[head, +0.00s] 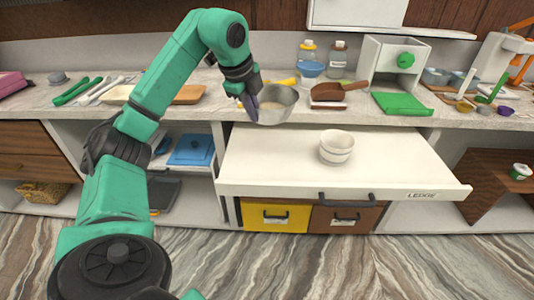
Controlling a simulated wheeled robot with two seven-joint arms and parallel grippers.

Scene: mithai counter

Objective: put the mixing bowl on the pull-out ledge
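The mixing bowl (281,112) is a grey metal bowl with something pale inside, at the front edge of the counter above the back left of the ledge. It looks slightly tilted. My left gripper (251,108) is at the bowl's left rim and appears shut on it; the fingertips are partly hidden by the bowl. The pull-out ledge (255,165) is a white board, pulled out and labelled LEDGE. A stack of small white bowls (337,147) stands on its middle. My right gripper is not in view.
The ledge is bare left and right of the white bowls. Behind on the counter (230,103) are a brown scoop (335,91), bottles (338,59) and a green-and-white device (392,62). Yellow (275,216) and brown (346,219) drawers sit below the ledge.

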